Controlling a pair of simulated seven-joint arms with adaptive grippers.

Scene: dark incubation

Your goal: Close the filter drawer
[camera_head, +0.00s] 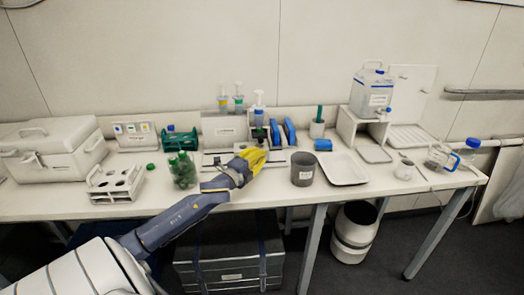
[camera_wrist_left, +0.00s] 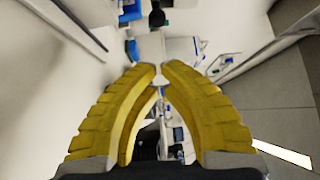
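My left gripper (camera_head: 257,154) reaches over the front of the bench at its middle. Its yellow fingers are drawn together with nothing visible between them. In the left wrist view the fingertips (camera_wrist_left: 160,69) nearly meet, with a thin gap. I cannot tell whether the fingers touch the unit. My right gripper is not in view.
A bundle of green-capped tubes (camera_head: 183,170) stands left of the gripper. A grey cup (camera_head: 302,169) and a white tray (camera_head: 343,168) stand to its right. Pump bottles (camera_head: 238,99) stand behind. A white tube rack (camera_head: 116,184) is farther left.

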